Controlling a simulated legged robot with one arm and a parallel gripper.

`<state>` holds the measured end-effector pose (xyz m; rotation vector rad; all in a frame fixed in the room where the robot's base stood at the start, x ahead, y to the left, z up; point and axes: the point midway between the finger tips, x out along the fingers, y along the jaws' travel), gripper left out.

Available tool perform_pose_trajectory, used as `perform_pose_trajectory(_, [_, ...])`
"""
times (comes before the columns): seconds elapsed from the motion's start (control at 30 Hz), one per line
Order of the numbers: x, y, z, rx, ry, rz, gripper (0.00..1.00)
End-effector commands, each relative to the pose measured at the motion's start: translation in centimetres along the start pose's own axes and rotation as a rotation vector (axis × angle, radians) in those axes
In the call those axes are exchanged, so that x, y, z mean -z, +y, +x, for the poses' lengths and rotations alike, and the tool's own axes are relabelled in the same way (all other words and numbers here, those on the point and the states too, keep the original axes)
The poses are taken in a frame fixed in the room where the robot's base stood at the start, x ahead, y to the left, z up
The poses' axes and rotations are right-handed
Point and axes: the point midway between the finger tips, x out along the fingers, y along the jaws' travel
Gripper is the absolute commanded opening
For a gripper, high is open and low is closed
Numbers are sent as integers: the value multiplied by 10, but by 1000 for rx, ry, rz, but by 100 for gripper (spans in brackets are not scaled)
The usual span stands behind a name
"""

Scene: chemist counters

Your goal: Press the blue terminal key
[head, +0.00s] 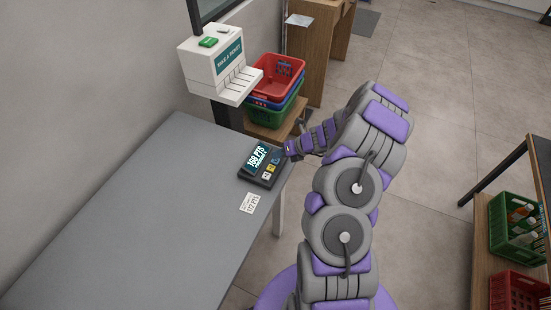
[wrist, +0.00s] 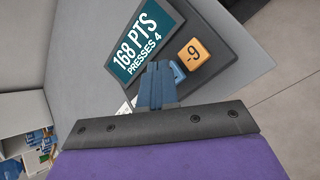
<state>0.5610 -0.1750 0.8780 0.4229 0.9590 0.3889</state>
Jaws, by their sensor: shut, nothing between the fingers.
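An orange key (wrist: 193,54) marked "-9" is plain to see. The blue key (wrist: 179,72) is mostly hidden behind my fingers, with only a light blue edge showing beside them. My gripper (wrist: 157,67) is shut and empty, its blue fingertips over the key row at the blue key. In the head view my gripper (head: 286,153) reaches the terminal's right side. I cannot tell whether the fingertips touch the key.
A printed paper slip (head: 250,203) lies on the counter (head: 150,215) in front of the terminal. A white ticket dispenser (head: 215,65) and stacked baskets (head: 275,80) stand behind. Green and red crates (head: 515,225) sit on a shelf at right. Most of the counter is clear.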

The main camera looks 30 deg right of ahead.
Motion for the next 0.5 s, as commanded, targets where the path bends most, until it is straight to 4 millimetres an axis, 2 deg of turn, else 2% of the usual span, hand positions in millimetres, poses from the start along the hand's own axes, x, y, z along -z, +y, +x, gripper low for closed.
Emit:
perform_pose_trajectory(0.1, [-3,6,-4,0,0,0,0])
perform_pose_trajectory(0.5, [-4,7,-4,0,0,0,0])
